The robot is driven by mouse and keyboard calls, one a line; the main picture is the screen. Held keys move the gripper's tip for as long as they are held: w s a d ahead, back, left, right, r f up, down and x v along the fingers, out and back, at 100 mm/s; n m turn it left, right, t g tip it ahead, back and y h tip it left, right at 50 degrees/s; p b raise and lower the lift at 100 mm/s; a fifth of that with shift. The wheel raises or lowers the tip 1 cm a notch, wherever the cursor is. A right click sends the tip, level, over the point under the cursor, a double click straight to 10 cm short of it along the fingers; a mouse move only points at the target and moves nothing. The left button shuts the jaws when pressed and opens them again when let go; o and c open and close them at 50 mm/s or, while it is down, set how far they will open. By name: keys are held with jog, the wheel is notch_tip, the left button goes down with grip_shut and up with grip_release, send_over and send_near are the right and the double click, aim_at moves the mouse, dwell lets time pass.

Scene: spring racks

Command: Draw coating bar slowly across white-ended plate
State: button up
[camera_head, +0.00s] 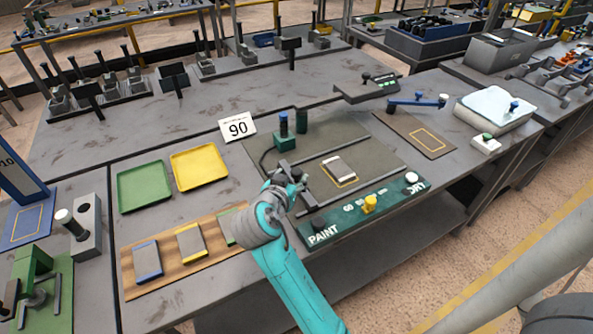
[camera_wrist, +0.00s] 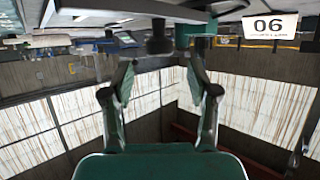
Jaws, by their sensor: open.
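A small plate (camera_head: 339,168) with a white end lies within a yellow outline on the dark grey bed of the paint station. A dark bar (camera_head: 307,197) lies along the bed's left part, close to my gripper; I cannot tell for sure that it is the coating bar. My gripper (camera_head: 292,179) is above the bed's left side, left of the plate. In the wrist view, its two fingers (camera_wrist: 165,70) are apart with nothing between them. A dark, blurred cylinder (camera_wrist: 158,45) shows beyond the fingertips there. The plate is not clear in the wrist view.
A green panel (camera_head: 340,221) marked PAINT and DRY, with a yellow knob (camera_head: 370,203), edges the bed's front. A green block with a blue-topped post (camera_head: 284,127) stands behind.

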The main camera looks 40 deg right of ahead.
aim_at(296, 171)
jog(key=shift+x, duration=2.8)
jog(key=shift+c, duration=0.2)
grip_shut()
